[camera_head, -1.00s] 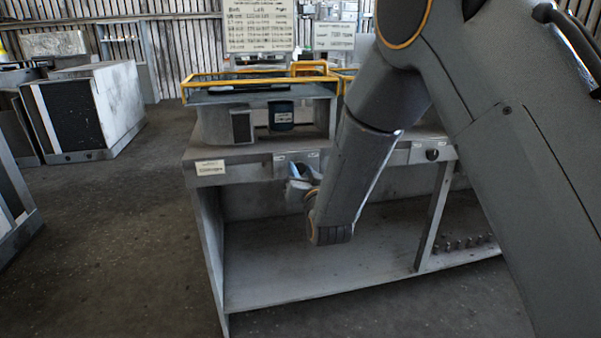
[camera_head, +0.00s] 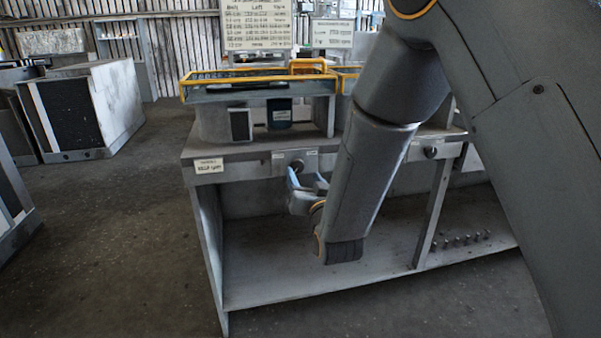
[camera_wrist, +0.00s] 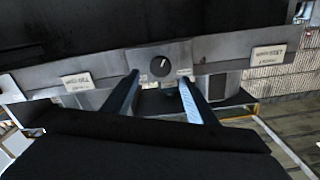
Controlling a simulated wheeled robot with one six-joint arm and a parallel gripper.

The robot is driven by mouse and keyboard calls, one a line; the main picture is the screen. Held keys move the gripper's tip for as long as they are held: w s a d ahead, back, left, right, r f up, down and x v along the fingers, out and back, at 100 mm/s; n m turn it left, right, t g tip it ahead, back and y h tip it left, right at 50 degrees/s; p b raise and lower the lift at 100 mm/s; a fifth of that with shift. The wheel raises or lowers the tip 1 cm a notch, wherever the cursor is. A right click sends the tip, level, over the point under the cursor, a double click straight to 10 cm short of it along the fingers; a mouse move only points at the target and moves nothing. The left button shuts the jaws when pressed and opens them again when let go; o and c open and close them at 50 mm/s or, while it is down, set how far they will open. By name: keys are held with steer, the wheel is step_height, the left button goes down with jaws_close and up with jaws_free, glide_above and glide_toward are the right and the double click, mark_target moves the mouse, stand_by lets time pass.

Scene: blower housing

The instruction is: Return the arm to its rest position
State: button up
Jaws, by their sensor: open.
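My arm hangs in front of the workbench (camera_head: 240,165) in the head view. My gripper (camera_head: 293,178) is in front of the bench's front panel, below the top edge, near a round knob (camera_head: 297,165). In the wrist view my gripper (camera_wrist: 158,85) shows two separated fingers with nothing between them. The knob (camera_wrist: 159,66) shows just beyond and between the fingertips, and a gap to it cannot be judged exactly.
A yellow-railed unit (camera_head: 258,85) with a dark blue container (camera_head: 279,113) stands on the bench. Another knob (camera_head: 430,152) is on the panel at right. Several small pegs (camera_head: 465,240) stand on the lower shelf. Grey cabinets (camera_head: 85,105) stand at left, with open floor between.

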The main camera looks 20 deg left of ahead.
steer(key=shift+v, duration=1.15)
steer(key=shift+w, duration=0.1)
steer(key=s+d+f+m+g+h, duration=0.1)
steer(key=s+d+f+g+h, duration=0.15)
steer(key=d, duration=0.75)
steer(key=s+d+f+g+h, duration=0.1)
steer(key=d+g+h, duration=0.3)
steer(key=d, duration=0.5)
steer(key=s+d+r+m+g+h+p, duration=0.1)
steer(key=s+d+g, duration=0.3)
steer(key=s+d, duration=0.65)
steer(key=s+d+r+g+h, duration=0.1)
steer(key=s+d+g, duration=0.5)
steer(key=s, duration=0.8)
steer(key=d+r+t+p, duration=0.1)
steer(key=d+r+p, duration=0.3)
steer(key=p, duration=0.7)
steer(key=shift+s+r+m+h, duration=0.35)
steer(key=shift+s+r+m, duration=0.05)
steer(key=shift+r, duration=0.5)
